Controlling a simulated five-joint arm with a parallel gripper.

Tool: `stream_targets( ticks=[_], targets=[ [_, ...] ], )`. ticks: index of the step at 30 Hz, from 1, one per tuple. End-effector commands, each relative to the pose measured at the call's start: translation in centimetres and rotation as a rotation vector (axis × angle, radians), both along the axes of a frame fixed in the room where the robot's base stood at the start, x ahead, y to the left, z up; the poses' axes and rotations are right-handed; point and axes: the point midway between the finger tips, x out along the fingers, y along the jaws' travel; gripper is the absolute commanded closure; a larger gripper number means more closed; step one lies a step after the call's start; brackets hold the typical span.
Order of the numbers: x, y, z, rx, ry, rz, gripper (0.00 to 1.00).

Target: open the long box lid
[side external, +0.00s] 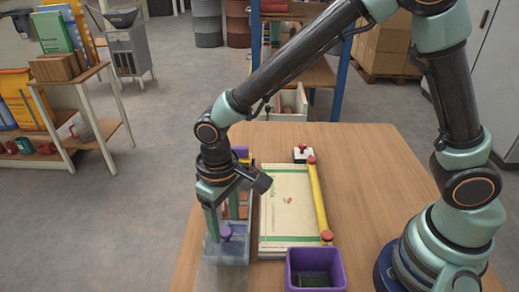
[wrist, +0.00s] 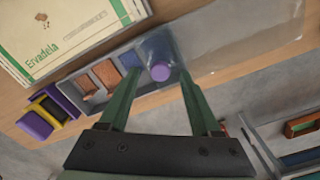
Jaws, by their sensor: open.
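The long box (wrist: 88,98) is a narrow grey tray with compartments. Reddish-brown pieces and a blue piece show in it in the wrist view. A clear lid (wrist: 245,45) with a round purple knob (wrist: 160,73) lies over the box's right end. The clear sheet runs on past that end, and the other compartments look uncovered. In the side view the knob (side external: 226,233) and lid (side external: 226,254) are at the near left of the table. My gripper (side external: 225,229) is open and points down. Its green fingers are on either side of the knob; contact is not clear.
A cream and green package (side external: 286,205) lies right of the box, with a yellow bar (side external: 318,198) along it. A purple bin (side external: 315,268) stands at the near edge. The far tabletop (side external: 355,145) is clear.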

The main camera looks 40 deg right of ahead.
Motion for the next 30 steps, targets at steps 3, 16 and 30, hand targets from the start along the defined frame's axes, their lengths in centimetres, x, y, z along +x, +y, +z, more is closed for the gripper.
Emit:
stream_targets(
  ticks=[3,16,30],
  targets=[
    [0.1,0.1,2.4,0.004,-0.006,0.000,0.35],
    [0.1,0.0,9.7,0.002,-0.003,0.000,0.35],
    [0.0,0.0,10.6,0.001,-0.002,-0.001,0.35]
  ],
)
